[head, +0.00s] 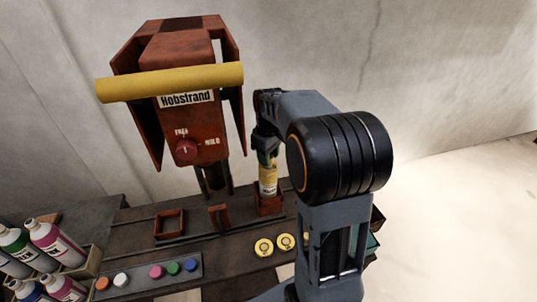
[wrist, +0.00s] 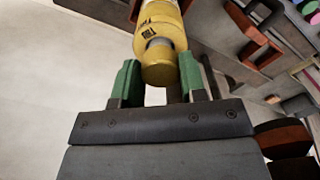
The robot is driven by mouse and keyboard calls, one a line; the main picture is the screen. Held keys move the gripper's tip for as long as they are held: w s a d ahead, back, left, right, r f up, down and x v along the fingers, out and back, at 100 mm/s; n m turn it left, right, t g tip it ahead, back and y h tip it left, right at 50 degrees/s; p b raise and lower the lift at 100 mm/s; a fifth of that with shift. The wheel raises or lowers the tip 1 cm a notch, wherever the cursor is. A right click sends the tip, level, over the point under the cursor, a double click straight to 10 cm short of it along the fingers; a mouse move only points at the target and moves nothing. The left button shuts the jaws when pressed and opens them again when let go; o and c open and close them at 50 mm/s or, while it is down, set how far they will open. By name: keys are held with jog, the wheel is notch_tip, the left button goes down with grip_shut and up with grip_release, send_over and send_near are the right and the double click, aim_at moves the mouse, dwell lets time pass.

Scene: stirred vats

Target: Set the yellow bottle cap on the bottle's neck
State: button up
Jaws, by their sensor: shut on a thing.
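The bottle (head: 268,180), with a yellow label, stands upright in a small red holder (head: 270,205) on the bench in the head view. My gripper (head: 266,152) is right above it, at its top. In the wrist view my gripper (wrist: 160,76) has its green fingers on both sides of the yellow cap (wrist: 159,68) and is shut on it. The cap is in line with the bottle (wrist: 158,14), and a grey band shows between the cap and the yellow label. I cannot tell whether the cap touches or sits on the neck.
A red machine (head: 190,120) with a yellow bar (head: 170,82) stands left of the bottle. A tray (head: 133,283) with several coloured caps is in front. Two yellow discs (head: 263,247) (head: 285,242) lie nearby. Several bottles (head: 52,240) stand at the left.

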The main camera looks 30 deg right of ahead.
dwell(0.3)
jog(key=o, duration=1)
jog(key=shift+c, duration=0.2)
jog(key=shift+r, duration=0.1)
notch_tip(320, 180, up, 14)
dwell(0.5)
